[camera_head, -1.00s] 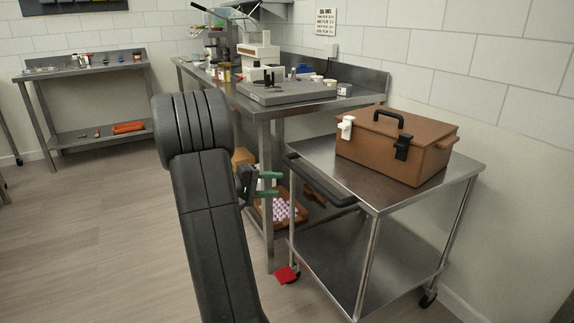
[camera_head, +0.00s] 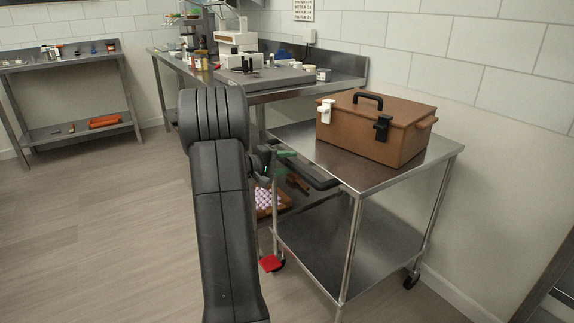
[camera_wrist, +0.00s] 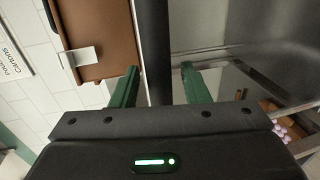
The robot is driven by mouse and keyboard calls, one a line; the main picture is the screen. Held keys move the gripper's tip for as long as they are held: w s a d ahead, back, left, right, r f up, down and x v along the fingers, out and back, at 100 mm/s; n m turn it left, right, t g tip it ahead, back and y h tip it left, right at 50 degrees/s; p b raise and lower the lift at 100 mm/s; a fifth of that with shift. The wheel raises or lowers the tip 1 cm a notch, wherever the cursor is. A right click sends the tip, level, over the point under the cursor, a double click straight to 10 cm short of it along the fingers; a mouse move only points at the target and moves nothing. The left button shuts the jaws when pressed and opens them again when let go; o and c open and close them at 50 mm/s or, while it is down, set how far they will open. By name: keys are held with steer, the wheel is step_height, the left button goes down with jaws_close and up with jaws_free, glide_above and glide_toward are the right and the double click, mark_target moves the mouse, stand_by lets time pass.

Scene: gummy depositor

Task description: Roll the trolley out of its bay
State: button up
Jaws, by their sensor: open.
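The trolley (camera_head: 387,180) is a steel two-shelf cart with a brown lidded box (camera_head: 400,143) on top. Its black push handle (camera_head: 322,181) sticks out on the left side. A red brake pedal (camera_head: 270,263) shows at its lower left wheel. My gripper (camera_head: 283,166) is at the handle, partly hidden by my arm. In the wrist view, my green fingers (camera_wrist: 158,70) are apart, one on each side of the dark handle bar (camera_wrist: 154,35). I cannot tell whether either finger touches it.
A steel bench (camera_head: 262,97) with several items stands behind the trolley. A wall is behind and to the right. A crate of pink and white pieces (camera_head: 268,200) sits low under the bench. Open floor (camera_head: 100,235) lies to the left. Another shelf edge (camera_head: 556,285) shows at lower right.

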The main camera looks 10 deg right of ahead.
steer(key=shift+d, duration=0.1)
jaws_close()
stand_by(0.3)
